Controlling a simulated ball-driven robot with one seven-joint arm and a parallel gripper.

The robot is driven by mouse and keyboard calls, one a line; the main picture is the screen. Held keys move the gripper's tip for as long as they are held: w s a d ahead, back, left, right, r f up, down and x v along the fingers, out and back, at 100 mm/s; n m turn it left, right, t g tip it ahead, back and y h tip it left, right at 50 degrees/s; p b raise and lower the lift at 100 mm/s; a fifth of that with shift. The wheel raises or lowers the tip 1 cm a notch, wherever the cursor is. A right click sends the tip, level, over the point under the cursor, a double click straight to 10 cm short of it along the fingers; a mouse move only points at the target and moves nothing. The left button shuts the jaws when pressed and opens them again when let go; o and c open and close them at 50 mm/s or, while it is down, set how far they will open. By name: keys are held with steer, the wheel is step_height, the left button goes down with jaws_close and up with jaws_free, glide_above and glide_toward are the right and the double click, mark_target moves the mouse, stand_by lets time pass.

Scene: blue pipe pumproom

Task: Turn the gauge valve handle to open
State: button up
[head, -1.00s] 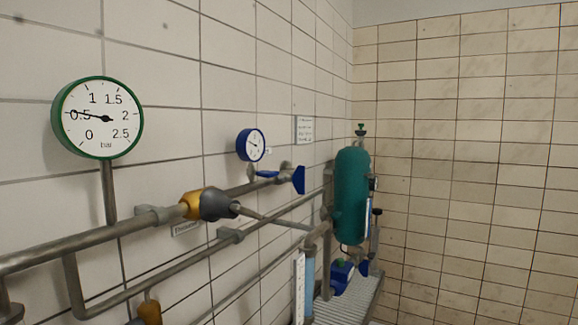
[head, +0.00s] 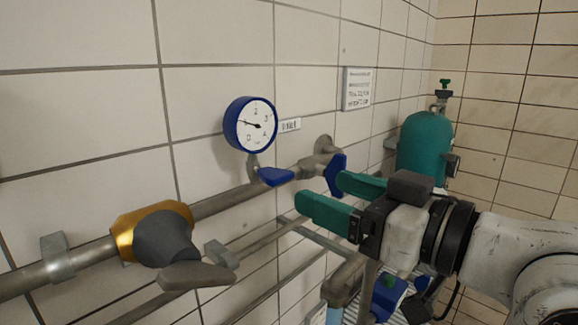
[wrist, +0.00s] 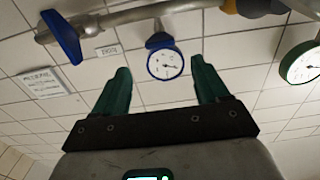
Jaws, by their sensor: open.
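A small blue valve handle (head: 275,176) sits under the blue-rimmed gauge (head: 250,124) on the wall pipe. It points out to the right in the head view. My gripper (head: 320,193) has green fingers, spread and empty. It is to the right of the small handle, pointing left, apart from it. In the wrist view the gauge (wrist: 165,64) shows between my fingers (wrist: 159,66), with the small blue handle (wrist: 158,40) above it. A larger blue handle (head: 335,174) is on the pipe's end, just behind my fingers in the head view.
A yellow and grey pipe valve (head: 160,232) with a grey lever stands out at the left. A teal tank (head: 425,150) is behind my gripper. Lower pipes (head: 235,300) run along the wall. A green-rimmed gauge (wrist: 300,62) shows at right in the wrist view.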

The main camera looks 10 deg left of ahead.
mark_target(285, 176)
steer(key=p+x, duration=0.2)
steer(key=x, duration=0.7)
steer(key=shift+w+a, duration=0.2)
steer(key=shift+a, duration=0.05)
steer(key=shift+c, duration=0.3)
steer(key=c, duration=1)
